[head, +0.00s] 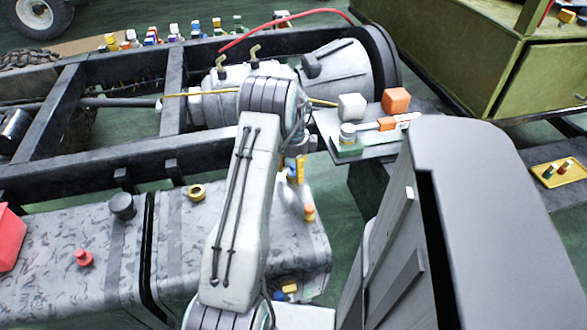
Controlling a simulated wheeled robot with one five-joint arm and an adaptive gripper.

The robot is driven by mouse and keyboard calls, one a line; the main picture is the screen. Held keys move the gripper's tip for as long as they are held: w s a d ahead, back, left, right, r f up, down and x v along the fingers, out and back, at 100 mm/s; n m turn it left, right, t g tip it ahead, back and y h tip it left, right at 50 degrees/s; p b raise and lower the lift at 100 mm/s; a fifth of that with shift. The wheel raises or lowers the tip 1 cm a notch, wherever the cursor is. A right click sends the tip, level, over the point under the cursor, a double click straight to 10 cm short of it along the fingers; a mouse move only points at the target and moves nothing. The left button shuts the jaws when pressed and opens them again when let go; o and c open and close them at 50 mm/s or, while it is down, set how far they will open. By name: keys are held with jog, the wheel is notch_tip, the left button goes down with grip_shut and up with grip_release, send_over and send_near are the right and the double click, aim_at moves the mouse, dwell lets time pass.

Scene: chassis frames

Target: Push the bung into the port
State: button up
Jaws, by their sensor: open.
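A brass ring (196,192) like an open port sits on top of the grey mottled tank (228,215). A red stepped plug (84,258), which looks like a bung, stands on the tank section further left. A small orange-topped piece (309,212) is at the tank's right part; I cannot tell whether it is a bung. My gripper (299,190) is open, pointing down over the tank's right part, close to the orange-topped piece. It is partly hidden behind my arm, so any contact cannot be made out.
A black cap (122,206) stands on the tank left of the brass ring. The dark chassis rail (75,172) runs behind the tank. A grey shelf (378,142) holds a white cube (351,106), an orange block (396,100) and small items. A yellow tray (558,173) lies at far right.

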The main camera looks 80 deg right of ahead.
aim_at(293, 164)
notch_tip(293, 164, up, 12)
dwell(0.8)
jog(key=shift+w, duration=0.1)
dwell(0.5)
